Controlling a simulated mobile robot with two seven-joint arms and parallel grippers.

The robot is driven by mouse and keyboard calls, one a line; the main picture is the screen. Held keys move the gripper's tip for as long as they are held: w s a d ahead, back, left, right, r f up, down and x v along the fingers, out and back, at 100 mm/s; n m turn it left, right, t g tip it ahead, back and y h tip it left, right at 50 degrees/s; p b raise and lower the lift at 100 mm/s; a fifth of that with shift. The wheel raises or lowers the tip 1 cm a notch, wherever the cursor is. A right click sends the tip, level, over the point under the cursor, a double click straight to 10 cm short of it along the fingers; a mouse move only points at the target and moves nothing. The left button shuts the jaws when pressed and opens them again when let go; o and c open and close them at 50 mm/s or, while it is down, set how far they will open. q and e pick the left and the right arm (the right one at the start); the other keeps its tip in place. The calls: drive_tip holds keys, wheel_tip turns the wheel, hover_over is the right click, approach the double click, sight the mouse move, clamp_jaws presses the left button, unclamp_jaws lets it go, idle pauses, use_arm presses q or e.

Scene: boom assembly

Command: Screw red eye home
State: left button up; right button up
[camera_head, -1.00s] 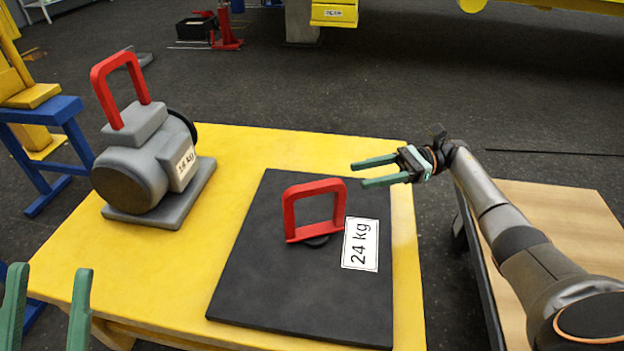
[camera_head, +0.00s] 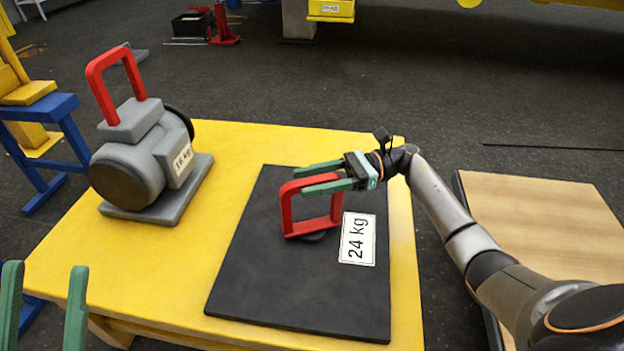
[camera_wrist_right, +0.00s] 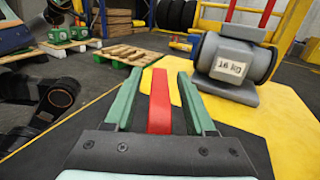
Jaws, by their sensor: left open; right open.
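The red eye (camera_head: 287,214) is a square red handle standing upright on a dark round base on the black 24 kg plate (camera_head: 290,290). My right gripper (camera_head: 308,178) is open at the top bar of the red eye, with a finger on either side of it. My left gripper (camera_head: 44,290) is open and empty at the lower left, away from the eye.
A grey 16 kg motor (camera_head: 140,165) with its own red handle (camera_head: 100,90) stands at the left of the yellow table (camera_head: 240,150). It also shows in the right wrist view (camera_wrist_right: 232,58). A wooden-topped surface (camera_head: 545,215) is at the right.

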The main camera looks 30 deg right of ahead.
drive_tip(key=shift+c, duration=0.3)
clamp_jaws()
idle(0.3)
